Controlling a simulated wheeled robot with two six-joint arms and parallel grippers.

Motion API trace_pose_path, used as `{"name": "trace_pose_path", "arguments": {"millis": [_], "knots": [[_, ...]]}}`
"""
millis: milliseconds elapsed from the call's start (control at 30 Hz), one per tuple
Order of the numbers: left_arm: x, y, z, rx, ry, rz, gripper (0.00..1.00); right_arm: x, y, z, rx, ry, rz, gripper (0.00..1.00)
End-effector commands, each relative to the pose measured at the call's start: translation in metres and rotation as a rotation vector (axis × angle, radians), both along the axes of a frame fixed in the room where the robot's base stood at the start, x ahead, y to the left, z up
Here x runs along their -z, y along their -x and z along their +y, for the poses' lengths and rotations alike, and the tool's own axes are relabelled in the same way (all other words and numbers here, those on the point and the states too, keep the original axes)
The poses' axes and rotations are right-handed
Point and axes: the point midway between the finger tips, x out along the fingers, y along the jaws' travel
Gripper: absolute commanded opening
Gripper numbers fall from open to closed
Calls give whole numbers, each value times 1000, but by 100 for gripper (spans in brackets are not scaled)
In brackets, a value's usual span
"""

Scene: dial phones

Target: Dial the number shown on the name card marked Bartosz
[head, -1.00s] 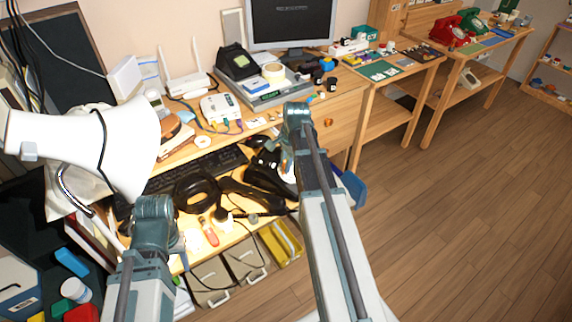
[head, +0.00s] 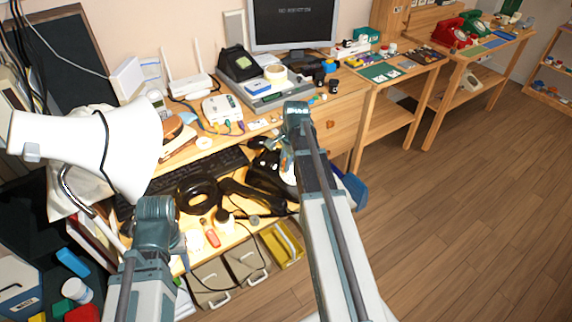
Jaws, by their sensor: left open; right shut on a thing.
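Black telephone parts (head: 264,178) lie on the desk beneath my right arm, with a dark handset-like piece (head: 240,194). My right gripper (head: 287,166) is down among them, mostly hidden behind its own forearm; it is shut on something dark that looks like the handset. My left gripper (head: 190,240) is open over the front left of the desk, mostly hidden by its wrist. A red phone (head: 447,30) and a green phone (head: 475,23) stand on the far right table. No card marked Bartosz is legible here.
A white megaphone-shaped lamp (head: 85,150) crowds the left. Black headphones (head: 197,194), a keyboard (head: 200,168), a white box (head: 221,107) and a grey console (head: 275,93) fill the desk. A monitor (head: 291,22) stands behind. The wooden floor (head: 470,220) on the right is clear.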

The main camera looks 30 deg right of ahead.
Motion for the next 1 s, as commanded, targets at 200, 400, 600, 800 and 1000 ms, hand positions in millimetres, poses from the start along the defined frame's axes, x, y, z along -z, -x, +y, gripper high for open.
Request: {"name": "trace_pose_path", "arguments": {"millis": [200, 400, 600, 800, 1000], "knots": [[0, 0, 0, 0, 0, 0, 50, 0, -1, 0, 0, 0, -1, 0], [-2, 0, 0, 0, 0, 0, 50, -2, -8, -4, 0, 0, -1, 0], [-2, 0, 0, 0, 0, 0, 50, -2, -11, -6, 1, 0, -1, 0], [-2, 0, 0, 0, 0, 0, 50, -2, -11, -6, 0, 0, -1, 0], [-3, 0, 0, 0, 0, 0, 50, -3, -15, -10, 1, 0, -1, 0]]}}
